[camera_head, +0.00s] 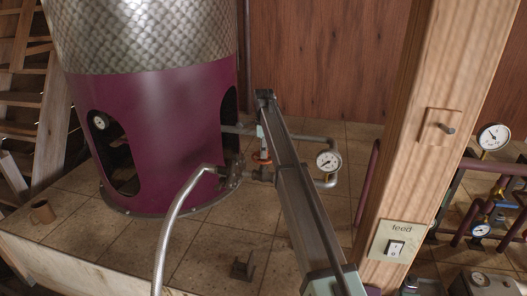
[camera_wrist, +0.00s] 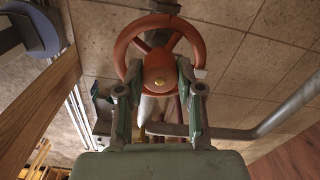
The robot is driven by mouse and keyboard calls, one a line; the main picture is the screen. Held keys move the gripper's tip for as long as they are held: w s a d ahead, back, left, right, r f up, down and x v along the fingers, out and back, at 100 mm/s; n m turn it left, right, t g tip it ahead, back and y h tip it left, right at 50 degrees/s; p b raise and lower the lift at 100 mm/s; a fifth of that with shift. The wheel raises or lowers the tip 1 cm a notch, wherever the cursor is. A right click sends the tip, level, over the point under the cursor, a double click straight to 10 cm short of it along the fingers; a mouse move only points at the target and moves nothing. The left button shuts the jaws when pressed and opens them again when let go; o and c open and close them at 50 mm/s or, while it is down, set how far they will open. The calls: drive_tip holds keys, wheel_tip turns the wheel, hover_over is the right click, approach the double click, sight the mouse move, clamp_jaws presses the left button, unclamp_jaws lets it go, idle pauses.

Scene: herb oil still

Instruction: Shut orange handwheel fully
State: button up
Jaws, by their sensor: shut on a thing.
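The orange handwheel (camera_wrist: 191,32) shows large in the wrist view, with a brass-coloured hub nut at its centre. In the head view the orange handwheel (camera_head: 262,158) is small, on a valve in the pipe beside the purple still, and partly hidden by my arm. My gripper (camera_wrist: 158,82) has one finger on each side of the wheel's lower part, near the hub. It is shut on the handwheel. The exact contact at the fingertips is partly hidden.
A curved metal pipe (camera_head: 178,215) rises in front of the still (camera_head: 170,120). A pressure gauge (camera_head: 328,161) stands right of my arm. A wooden post (camera_head: 415,130) with a "feed" switch (camera_head: 395,247) is further right. A small dark block (camera_head: 243,266) lies on the tiles.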

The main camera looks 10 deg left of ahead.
idle(0.3)
drive_tip(key=o, duration=1.1)
drive_tip(key=shift+o, duration=0.2)
drive_tip(key=shift+r, duration=0.15)
wheel_tip(320, 180, up, 12)
